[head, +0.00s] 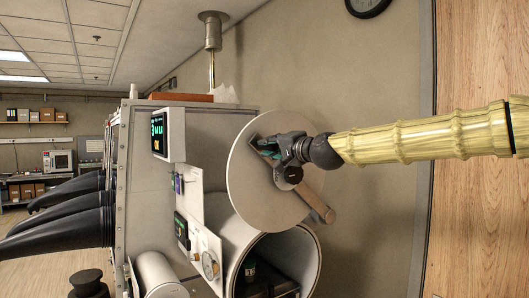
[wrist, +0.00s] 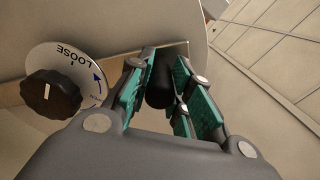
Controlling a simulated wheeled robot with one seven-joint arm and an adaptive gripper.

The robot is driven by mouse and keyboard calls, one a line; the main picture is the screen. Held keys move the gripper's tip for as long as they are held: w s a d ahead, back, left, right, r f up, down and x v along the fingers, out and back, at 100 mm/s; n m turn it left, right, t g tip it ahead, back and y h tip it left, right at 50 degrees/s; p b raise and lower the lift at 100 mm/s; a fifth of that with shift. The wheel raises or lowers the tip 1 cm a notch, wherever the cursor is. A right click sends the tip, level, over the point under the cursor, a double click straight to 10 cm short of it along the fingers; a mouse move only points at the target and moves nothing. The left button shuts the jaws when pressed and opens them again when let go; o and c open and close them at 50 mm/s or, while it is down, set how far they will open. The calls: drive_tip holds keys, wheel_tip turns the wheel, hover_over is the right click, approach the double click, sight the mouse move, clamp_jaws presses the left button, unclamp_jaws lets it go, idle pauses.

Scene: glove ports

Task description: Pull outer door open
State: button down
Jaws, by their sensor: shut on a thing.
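The outer door (head: 245,185) is a pale round disc, standing swung away from the mouth of the antechamber tube (head: 312,262), whose dark inside shows below it. A tan bar (head: 318,205) runs across the door. My gripper (head: 264,147) is at the door's upper part. In the wrist view its teal-padded fingers close around a black rounded handle (wrist: 160,80). The gripper hides part of the handle.
Inside the tube lie dark items (head: 270,280), one with a green part. A panel with a gauge (head: 209,264) stands left of the tube, with a smaller cylinder (head: 160,274) below. Black gloves (head: 70,215) stick out at left. A wall lies behind the door.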

drive_tip(key=c, duration=1.3)
unclamp_jaws()
drive_tip(key=shift+o, duration=0.2)
drive_tip(key=shift+s, duration=0.1)
drive_tip(key=v, duration=1.2)
